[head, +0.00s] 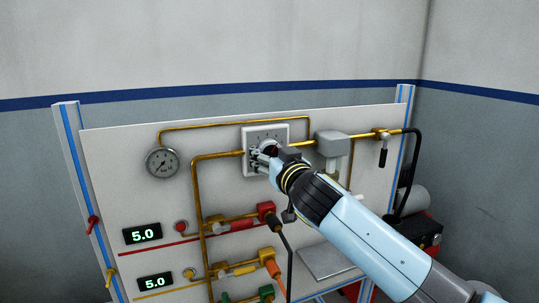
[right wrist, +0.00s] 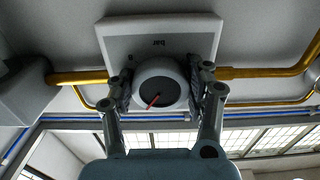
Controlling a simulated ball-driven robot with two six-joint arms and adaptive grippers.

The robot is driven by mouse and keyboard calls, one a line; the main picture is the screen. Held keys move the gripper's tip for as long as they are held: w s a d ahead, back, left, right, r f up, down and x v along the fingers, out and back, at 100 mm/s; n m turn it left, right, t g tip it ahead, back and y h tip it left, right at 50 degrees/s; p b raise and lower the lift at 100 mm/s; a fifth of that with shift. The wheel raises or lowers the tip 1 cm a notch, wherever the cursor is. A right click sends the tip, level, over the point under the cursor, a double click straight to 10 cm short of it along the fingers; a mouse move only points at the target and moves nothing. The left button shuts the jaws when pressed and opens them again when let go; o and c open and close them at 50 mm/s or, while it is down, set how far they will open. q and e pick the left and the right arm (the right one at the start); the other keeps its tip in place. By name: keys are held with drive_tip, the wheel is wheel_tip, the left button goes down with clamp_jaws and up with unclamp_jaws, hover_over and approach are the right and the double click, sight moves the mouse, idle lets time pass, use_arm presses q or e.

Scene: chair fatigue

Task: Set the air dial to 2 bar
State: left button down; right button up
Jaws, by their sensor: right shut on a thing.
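The air dial is a round knob on a square white plate (head: 251,133) in the upper middle of the panel. In the right wrist view the knob (right wrist: 160,86) is dark grey with a red pointer line, and the plate (right wrist: 158,34) bears the word "bar". My right gripper (head: 266,158) reaches in from the right. In the right wrist view its two fingers (right wrist: 160,90) are shut on the knob, one on each side. The gripper hides most of the knob and scale in the head view, so the set value cannot be read. My left gripper is not in view.
A round pressure gauge (head: 162,162) sits left of the dial. Brass pipes run along the panel to a grey box (head: 332,145) and a black-handled valve (head: 383,151) on the right. Two displays (head: 142,233) at lower left read 5.0. Red, yellow and green fittings sit below.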

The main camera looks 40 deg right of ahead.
drive_tip(key=n, duration=0.4)
drive_tip(key=shift+d+n+p, duration=0.1)
drive_tip(key=shift+n+p, duration=0.2)
drive_tip(key=shift+n, duration=0.1)
drive_tip(key=n+p, duration=0.1)
drive_tip(key=n, duration=0.3)
drive_tip(key=shift+d+r+n, duration=0.1)
drive_tip(key=shift+n, duration=0.2)
drive_tip(key=n+p, duration=0.1)
drive_tip(key=n, duration=0.4)
drive_tip(key=shift+r+p, duration=0.1)
drive_tip(key=shift+p, duration=0.25)
drive_tip(key=n+p, duration=0.1)
drive_tip(key=n, duration=0.4)
drive_tip(key=shift+s, duration=0.1)
drive_tip(key=shift+n+p, duration=0.3)
drive_tip(key=shift+n, duration=0.1)
drive_tip(key=o, duration=1.2)
